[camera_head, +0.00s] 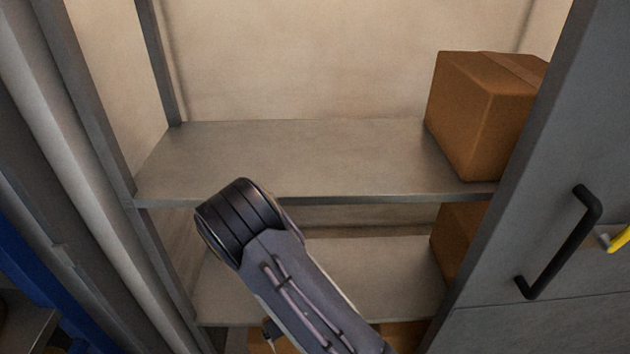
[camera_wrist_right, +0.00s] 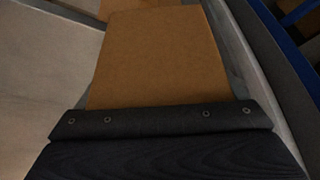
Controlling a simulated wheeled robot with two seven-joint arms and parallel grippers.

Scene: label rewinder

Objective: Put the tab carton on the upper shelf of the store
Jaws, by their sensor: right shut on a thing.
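A brown carton (camera_wrist_right: 160,60), which I take to be the tab carton, fills the middle of the right wrist view. My right gripper (camera_wrist_right: 160,122) is shut on it; its dark riveted edge lies across the carton's near end. The upper shelf (camera_head: 290,160) is a grey board in the head view, bare on its left and middle. One of my arms reaches up from the bottom in front of the shelves, and its gripper is hidden there. Brown patches show beside this arm at the bottom edge; I cannot tell if they are the held carton. My left gripper is not in view.
Another brown carton (camera_head: 487,110) stands at the upper shelf's right end. A carton (camera_head: 458,240) is partly hidden on the lower shelf (camera_head: 385,275). A grey door (camera_head: 560,230) with a black handle (camera_head: 562,245) stands at right; a grey post (camera_head: 105,110) is at left.

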